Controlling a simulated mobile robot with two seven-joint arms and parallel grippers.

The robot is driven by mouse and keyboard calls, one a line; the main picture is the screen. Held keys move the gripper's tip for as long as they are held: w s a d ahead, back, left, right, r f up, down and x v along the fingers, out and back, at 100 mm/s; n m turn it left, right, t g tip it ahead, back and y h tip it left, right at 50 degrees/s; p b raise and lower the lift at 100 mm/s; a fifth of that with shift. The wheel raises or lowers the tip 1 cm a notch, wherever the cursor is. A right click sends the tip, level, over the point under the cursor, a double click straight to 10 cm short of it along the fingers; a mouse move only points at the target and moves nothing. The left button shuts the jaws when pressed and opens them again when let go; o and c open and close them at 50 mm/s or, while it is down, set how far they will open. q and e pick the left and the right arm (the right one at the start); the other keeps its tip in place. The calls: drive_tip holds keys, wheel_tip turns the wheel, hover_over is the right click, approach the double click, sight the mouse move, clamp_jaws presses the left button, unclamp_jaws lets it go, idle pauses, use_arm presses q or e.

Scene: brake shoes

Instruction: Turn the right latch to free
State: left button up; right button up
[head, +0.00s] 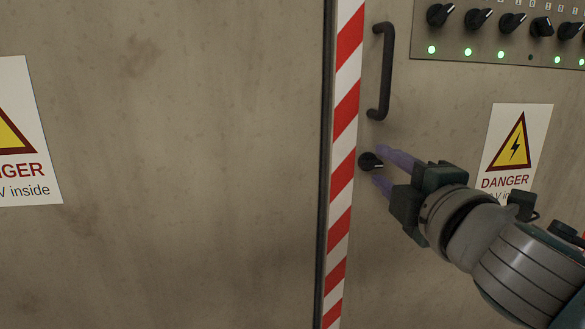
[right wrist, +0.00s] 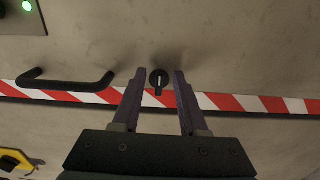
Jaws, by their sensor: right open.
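The right latch (head: 370,162) is a small round black knob on the right cabinet door, just right of the red-and-white strip and below the door handle. In the right wrist view the latch (right wrist: 158,79) shows a white line and a narrow dark part pointing down toward the strip. My right gripper (head: 381,167) is open, its purple fingers reaching from the right toward the knob. In the right wrist view the gripper (right wrist: 159,72) has one fingertip on each side of the latch, with gaps; I cannot tell whether the tips reach its depth. My left gripper is out of view.
A black bar handle (head: 385,72) stands out from the door above the latch. A panel of black knobs and green lamps (head: 500,30) is at upper right. A danger sign (head: 517,145) is partly behind my right arm.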

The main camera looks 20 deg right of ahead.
drive_tip(key=v, duration=1)
drive_tip(key=shift+p, duration=0.35)
drive_tip(key=shift+w, duration=0.15)
